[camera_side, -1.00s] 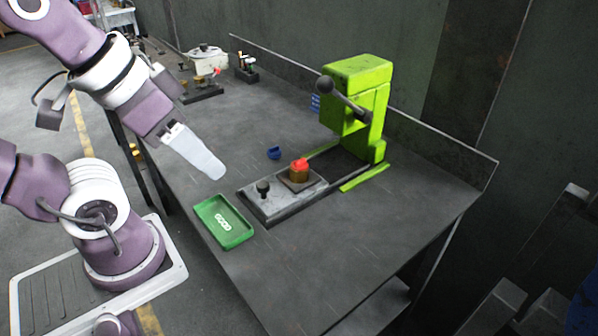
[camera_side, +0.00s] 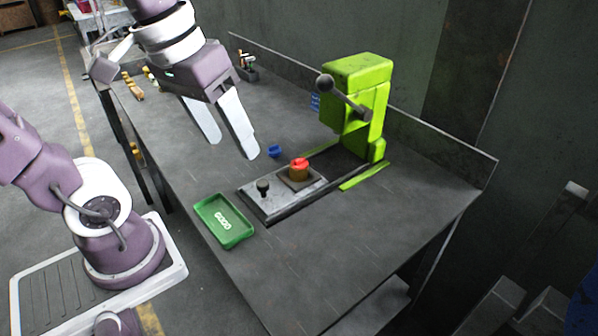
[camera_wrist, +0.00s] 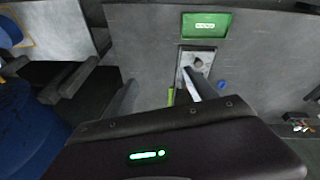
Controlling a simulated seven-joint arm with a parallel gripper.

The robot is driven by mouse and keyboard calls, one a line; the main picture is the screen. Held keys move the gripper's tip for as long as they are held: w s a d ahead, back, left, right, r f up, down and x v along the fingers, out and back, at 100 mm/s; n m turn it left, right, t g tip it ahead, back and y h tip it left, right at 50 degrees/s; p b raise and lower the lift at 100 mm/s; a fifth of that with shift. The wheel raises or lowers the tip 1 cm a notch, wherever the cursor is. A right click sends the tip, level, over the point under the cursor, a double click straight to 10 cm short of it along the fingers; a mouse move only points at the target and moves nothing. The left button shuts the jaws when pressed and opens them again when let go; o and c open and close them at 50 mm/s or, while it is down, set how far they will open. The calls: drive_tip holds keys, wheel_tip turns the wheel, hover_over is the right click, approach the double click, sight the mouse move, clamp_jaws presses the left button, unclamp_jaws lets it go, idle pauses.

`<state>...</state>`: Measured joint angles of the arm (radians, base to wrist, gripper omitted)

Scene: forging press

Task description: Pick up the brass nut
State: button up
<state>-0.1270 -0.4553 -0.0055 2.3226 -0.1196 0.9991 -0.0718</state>
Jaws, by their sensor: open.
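A brass-coloured block (camera_side: 298,175) with a red top (camera_side: 300,163) sits on the grey sliding plate (camera_side: 274,198) in front of the green press (camera_side: 362,105). I cannot tell whether this is the brass nut; no other clear nut shows near it. My gripper (camera_side: 232,148) is open and empty, with its fingers pointing down above the table, left of the block and apart from it. In the wrist view, my gripper's fingers (camera_wrist: 160,78) are spread. The plate (camera_wrist: 197,52) shows there beside the right finger, which seems to hide the block.
A green tray (camera_side: 203,209) with white marks lies left of the plate. A black knob (camera_side: 263,186) stands on the plate. A small blue piece (camera_side: 274,151) lies behind it. Small yellow pieces (camera_side: 132,85) are on the far left of the table. The right front table is clear.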

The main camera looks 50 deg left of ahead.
drive_tip(key=w+a+f+n+g+h, duration=0.25)
drive_tip(key=w+n, duration=0.25)
drive_tip(key=w, duration=0.4)
drive_tip(key=n+t+h, duration=0.1)
drive_tip(key=n+h, duration=0.9)
drive_tip(key=n, duration=0.2)
approach(298, 163)
drive_tip(key=shift+w+d+f, duration=0.4)
drive_tip(key=shift+d+f, duration=0.05)
drive_tip(key=shift+f, duration=0.1)
drive_tip(key=shift+w+d+f, duration=0.35)
drive_tip(key=shift+d+f, duration=0.1)
drive_tip(key=shift+f, duration=0.15)
drive_tip(key=shift+d+f+t, duration=0.25)
drive_tip(key=x, duration=0.6)
drive_tip(key=shift+s+d+f, duration=0.2)
drive_tip(key=shift+s, duration=0.1)
clamp_jaws()
